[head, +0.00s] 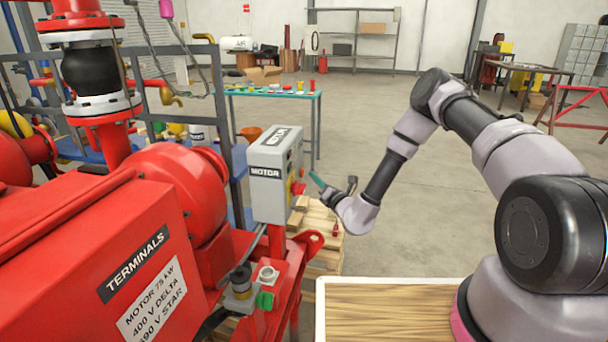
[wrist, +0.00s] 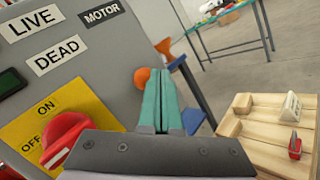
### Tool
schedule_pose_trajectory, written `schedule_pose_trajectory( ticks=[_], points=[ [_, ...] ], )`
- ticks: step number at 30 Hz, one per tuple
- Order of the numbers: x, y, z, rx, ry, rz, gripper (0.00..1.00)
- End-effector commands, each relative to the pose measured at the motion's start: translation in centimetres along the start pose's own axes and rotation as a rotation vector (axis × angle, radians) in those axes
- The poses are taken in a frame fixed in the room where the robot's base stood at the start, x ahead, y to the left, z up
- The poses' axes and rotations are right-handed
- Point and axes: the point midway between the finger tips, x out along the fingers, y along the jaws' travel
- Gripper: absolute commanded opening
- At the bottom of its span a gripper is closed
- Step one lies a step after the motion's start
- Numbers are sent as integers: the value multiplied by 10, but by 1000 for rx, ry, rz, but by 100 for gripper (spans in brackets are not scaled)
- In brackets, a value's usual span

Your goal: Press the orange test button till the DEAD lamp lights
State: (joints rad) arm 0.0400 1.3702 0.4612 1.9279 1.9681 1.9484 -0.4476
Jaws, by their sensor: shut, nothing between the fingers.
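The grey control box (head: 268,185) stands beside the red pump, and its front also fills the left of the wrist view (wrist: 95,75). It bears a LIVE label (wrist: 34,23) and a DEAD label (wrist: 57,54). A dark green lamp (wrist: 10,83) at the left edge looks unlit. A round orange button (wrist: 142,76) shows at the panel's right side, close to my fingertips. My gripper (wrist: 166,78) is shut and empty, with teal fingers reaching towards the button's right; I cannot tell whether they touch it. In the head view my gripper (head: 316,179) is just right of the box.
A red rotary switch (wrist: 66,135) on a yellow ON/OFF plate (wrist: 42,113) sits close to my gripper's left. A wooden pallet (wrist: 245,135) with small items is at the right. A green-topped table (head: 275,93) stands behind. The floor (head: 400,230) at right is clear.

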Motion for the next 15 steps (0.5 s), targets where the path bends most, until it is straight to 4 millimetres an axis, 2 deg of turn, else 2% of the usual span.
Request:
schedule_pose_trajectory(
  ticks=[15],
  points=[
    [6,5,-4,0,0,0,0]
  ],
)
